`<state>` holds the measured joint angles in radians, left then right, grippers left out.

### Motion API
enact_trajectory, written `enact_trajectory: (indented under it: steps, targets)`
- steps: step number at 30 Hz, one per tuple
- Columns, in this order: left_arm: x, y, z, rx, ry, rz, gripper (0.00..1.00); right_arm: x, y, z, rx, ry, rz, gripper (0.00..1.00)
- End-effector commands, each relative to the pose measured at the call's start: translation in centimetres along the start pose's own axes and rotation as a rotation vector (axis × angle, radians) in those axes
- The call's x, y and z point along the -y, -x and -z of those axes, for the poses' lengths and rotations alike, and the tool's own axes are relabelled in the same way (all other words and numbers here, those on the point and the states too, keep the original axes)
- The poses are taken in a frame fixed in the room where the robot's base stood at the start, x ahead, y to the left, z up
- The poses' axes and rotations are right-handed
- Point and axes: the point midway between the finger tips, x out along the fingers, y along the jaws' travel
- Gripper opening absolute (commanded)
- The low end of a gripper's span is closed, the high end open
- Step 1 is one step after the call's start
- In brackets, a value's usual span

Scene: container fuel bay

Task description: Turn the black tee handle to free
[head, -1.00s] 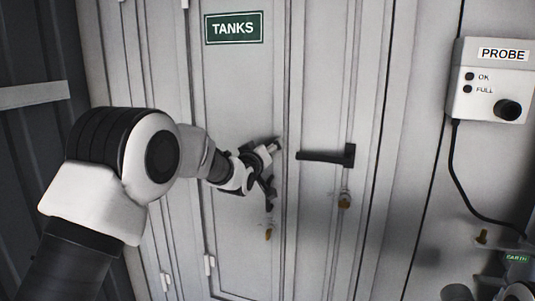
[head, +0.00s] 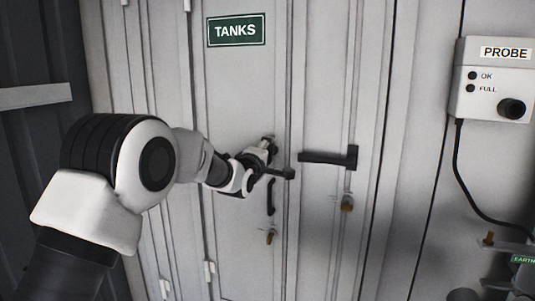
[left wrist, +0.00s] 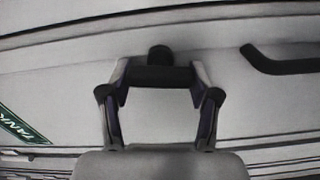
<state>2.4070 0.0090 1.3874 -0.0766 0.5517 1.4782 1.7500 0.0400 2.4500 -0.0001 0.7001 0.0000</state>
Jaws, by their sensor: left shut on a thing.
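My left gripper (head: 266,158) comes in from the left at the edge of the left grey door, below the TANKS sign. It is shut on the black tee handle (head: 283,173), whose dark end shows to the right of the fingers. In the left wrist view my left gripper (left wrist: 160,95) has one finger at each end of the dark crossbar of the tee handle (left wrist: 160,76). A round dark stub shows just beyond the bar. The fingers partly hide the tee handle in the head view. My right gripper is not in view.
A black pull handle (head: 270,197) stands upright just below the gripper; brass fittings (head: 271,236) sit lower. The right door has a horizontal black handle (head: 328,157). A PROBE box (head: 495,80) with a cable is at the right. The TANKS sign (head: 236,30) is above.

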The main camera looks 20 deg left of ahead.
Motion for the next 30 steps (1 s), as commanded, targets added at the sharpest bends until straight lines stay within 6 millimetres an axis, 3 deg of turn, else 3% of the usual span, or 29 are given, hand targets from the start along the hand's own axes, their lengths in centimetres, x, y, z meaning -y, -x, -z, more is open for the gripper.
enact_trajectory:
  steps: [9,25,26,27,28,30]
  targets:
    - [-0.11,0.00,0.04,0.000,0.140,-0.004,0.27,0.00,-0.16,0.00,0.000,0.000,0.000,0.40]
    - [-0.13,0.00,0.04,-0.001,0.169,-0.005,0.27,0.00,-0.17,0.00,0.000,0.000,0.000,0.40]
    - [-0.14,0.00,0.04,-0.001,0.169,-0.005,0.65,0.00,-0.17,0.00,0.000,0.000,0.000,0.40]
    - [-0.13,0.00,0.04,-0.001,0.169,-0.004,0.79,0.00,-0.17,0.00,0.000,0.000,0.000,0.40]
    - [-0.12,0.00,0.04,-0.001,0.168,-0.004,0.88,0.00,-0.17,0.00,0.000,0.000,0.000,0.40]
    - [-0.08,0.00,0.03,0.000,0.168,-0.003,0.88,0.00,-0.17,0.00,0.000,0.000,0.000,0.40]
